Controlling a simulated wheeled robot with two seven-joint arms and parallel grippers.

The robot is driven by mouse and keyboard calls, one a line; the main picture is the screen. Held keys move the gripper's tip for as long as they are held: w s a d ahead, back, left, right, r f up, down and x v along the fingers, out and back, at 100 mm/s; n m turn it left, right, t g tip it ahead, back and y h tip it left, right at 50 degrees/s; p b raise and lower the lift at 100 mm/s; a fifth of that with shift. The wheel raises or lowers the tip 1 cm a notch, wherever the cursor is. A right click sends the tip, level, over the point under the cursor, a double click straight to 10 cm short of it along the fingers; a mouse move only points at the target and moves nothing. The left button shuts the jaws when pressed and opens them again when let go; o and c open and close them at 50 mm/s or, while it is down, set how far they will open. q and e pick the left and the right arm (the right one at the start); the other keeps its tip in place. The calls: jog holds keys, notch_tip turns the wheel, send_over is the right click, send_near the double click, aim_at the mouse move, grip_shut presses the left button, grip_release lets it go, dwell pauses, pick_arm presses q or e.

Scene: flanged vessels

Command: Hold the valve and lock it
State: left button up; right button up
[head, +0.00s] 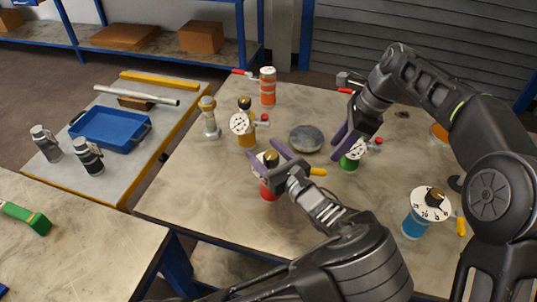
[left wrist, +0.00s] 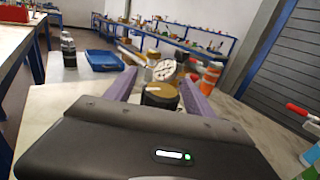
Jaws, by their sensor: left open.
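Several small valve vessels with dials or levers stand on the table. My left gripper (head: 262,147) is open, with its purple fingers on either side of the top of the red vessel (head: 268,192). This vessel has a white dial and a brass-coloured knob (head: 271,157); in the left wrist view a round gold-topped knob (left wrist: 160,91) shows between the fingers. I cannot tell whether the fingers touch it. My right gripper (head: 343,138) is beside the green vessel (head: 348,163), whose white dial is partly hidden by the fingers; its opening is unclear.
A blue vessel (head: 415,224) is at right. A blue tray (head: 110,128) sits on the left bench.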

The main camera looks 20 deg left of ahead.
pick_arm(q)
jog(key=shift+c, duration=0.4)
grip_shut()
dwell(1.4)
